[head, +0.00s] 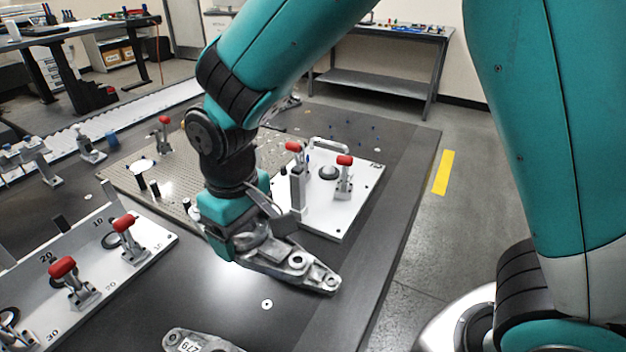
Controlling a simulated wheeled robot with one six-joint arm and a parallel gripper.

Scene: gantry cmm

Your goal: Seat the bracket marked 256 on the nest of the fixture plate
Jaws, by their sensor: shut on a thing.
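My gripper (245,245) is shut on a grey metal bracket (298,265), a long plate with round bosses and holes. It holds the bracket over the dark table, in front of a white plate (345,215). No number shows on the held bracket. Whether the bracket touches the table is hard to tell. The white plate carries two red-handled clamps (343,175), a round dark-and-grey seat (329,172) and a handle at the back; it appears to be the fixture plate. My arm and gripper hide its left part.
A second bracket (215,345) with an upside-down, hard-to-read number tag lies at the bottom edge. A white plate marked 10, 20, 30 (150,240) with red-handled clamps stands left. A perforated plate (125,180) lies behind. The dark table's (395,245) right strip is clear.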

